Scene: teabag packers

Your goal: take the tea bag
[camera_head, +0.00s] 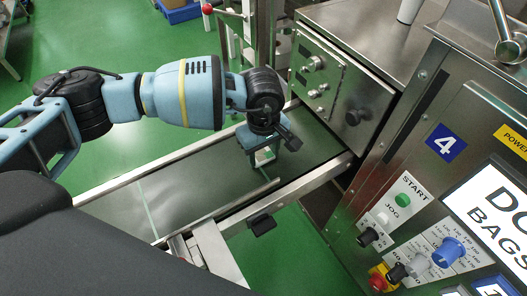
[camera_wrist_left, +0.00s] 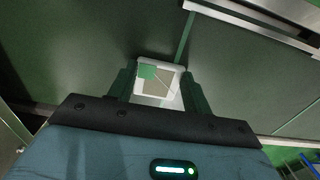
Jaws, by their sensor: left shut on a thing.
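My left gripper (camera_head: 264,162) reaches down over the dark conveyor belt (camera_head: 190,190) from the left. It is shut on the tea bag (camera_wrist_left: 155,88), which shows in the left wrist view as a white-edged square with a beige middle and a green corner. The bag sits between the two dark green fingers, close to the belt. I cannot tell whether the bag touches the belt. My right gripper is not in view.
Metal rails (camera_head: 285,190) edge the belt. A steel box with knobs (camera_head: 345,75) stands at the belt's far right end. A steel control panel (camera_head: 440,190) with a blue 4 sign is at the right. The belt left of the gripper is clear.

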